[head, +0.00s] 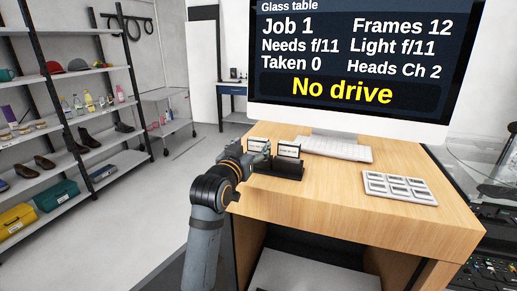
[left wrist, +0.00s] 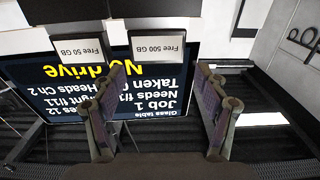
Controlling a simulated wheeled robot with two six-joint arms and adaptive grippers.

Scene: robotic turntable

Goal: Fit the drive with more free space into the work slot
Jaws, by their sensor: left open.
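Two small white-labelled drives stand upright in a dark holder (head: 287,170) on the wooden desk. In the left wrist view, upside down, one drive (left wrist: 158,46) reads "Free 500 GB" and the other drive (left wrist: 85,48) reads "Free 50 GB". In the head view the 500 GB drive (head: 257,143) is the left one and the 50 GB drive (head: 289,150) the right one. My left gripper (left wrist: 160,78) is open, its fingers lined up on either side of the 500 GB drive, not closed on it. The work slot cannot be made out. My right gripper is not in view.
A monitor (head: 350,92) reads "No drive" above a white keyboard (head: 335,148). A pale panel with several keys (head: 398,187) lies on the right of the desk (head: 345,200). Shelves (head: 60,130) stand far left. The desk's front middle is clear.

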